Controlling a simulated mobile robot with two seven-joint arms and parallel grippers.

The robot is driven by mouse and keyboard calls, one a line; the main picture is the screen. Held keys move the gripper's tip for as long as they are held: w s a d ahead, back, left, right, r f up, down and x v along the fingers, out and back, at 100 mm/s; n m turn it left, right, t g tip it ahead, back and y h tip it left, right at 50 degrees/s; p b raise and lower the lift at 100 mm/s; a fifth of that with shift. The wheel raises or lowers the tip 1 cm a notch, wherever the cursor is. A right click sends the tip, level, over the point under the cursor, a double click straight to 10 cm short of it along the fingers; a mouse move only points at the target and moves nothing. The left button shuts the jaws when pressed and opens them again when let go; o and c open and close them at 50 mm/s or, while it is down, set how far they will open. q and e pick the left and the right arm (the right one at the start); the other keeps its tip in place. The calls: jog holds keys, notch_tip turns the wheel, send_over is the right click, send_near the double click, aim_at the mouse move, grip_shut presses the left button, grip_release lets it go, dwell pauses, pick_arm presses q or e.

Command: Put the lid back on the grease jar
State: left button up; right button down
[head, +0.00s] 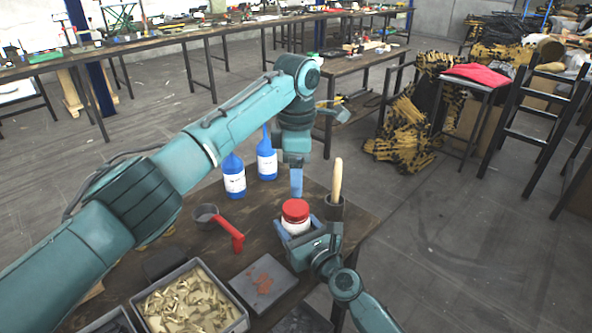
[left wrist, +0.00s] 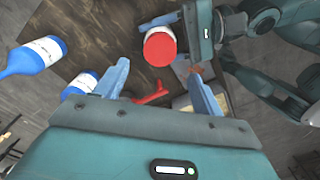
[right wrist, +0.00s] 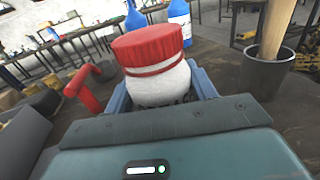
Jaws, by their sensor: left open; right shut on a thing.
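The white grease jar (head: 296,228) stands at the right part of the workbench, and its white body (right wrist: 160,85) fills the middle of the right wrist view. The red lid (head: 295,210) sits on top of the jar; it also shows in the left wrist view (left wrist: 160,47) and the right wrist view (right wrist: 148,46). I cannot tell whether it is fully seated. My right gripper (head: 299,232) is shut on the jar body, a blue finger on each side. My left gripper (head: 296,184) is open and empty, above and apart from the lid, fingers pointing down.
Two blue bottles (head: 266,160) stand behind the jar. A dark cup with a wooden handle (head: 336,185) stands close to its right. A grey plate (head: 262,300) lies in front.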

aim_at(296, 207)
pick_arm(q)
jog(key=shift+f, duration=4)
jog(key=shift+c, duration=0.4)
